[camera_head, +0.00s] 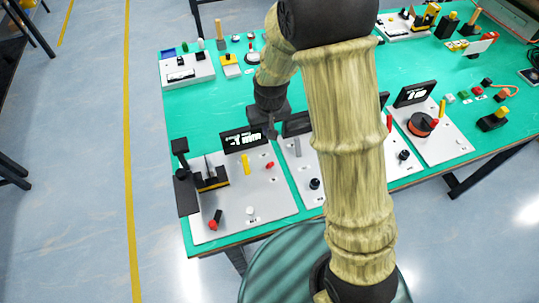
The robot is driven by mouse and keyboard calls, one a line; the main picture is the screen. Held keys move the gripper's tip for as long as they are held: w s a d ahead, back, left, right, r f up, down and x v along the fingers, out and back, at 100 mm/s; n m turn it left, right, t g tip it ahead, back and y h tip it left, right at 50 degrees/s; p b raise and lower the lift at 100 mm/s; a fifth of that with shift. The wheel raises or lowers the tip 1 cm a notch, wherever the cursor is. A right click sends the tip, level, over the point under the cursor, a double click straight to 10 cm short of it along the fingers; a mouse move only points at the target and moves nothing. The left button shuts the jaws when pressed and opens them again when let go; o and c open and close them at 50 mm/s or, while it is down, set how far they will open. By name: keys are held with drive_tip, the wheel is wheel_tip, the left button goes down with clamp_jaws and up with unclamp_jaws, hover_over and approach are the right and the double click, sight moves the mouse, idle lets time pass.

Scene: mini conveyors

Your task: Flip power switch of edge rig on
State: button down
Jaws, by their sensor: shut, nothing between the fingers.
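The rig plate at the front left edge of the green table (259,202) is light grey and looks like the edge rig. It carries a black display (240,139) with white marks, a yellow handle (246,164), a small red part (269,165), a black lever with a red tip (214,222) and a small white knob or switch (250,211) beside a label too small to read. I cannot tell which of these is the power switch. My gripper (270,131) is shut and empty, above the table just right of the display, apart from the front controls.
A black post with a dark block (186,193) stands at the plate's left. More rig plates stand to the right, one with a red-and-black dial (421,124). My arm hides part of the middle rigs. Other devices (187,70) line the table's back.

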sight(270, 166)
drive_tip(key=shift+f, duration=0.1)
drive_tip(key=f+p, duration=0.1)
drive_tip(key=f, duration=0.2)
drive_tip(key=s+f+p, duration=0.1)
drive_tip(key=f, duration=0.3)
drive_tip(key=f+p, duration=0.1)
drive_tip(key=f, duration=0.2)
drive_tip(key=shift+s+d+f, duration=0.2)
drive_tip(key=shift+f, duration=0.2)
drive_tip(key=shift+s+d+f, duration=0.1)
drive_tip(key=shift+s+f, duration=0.15)
drive_tip(key=shift+s, duration=0.05)
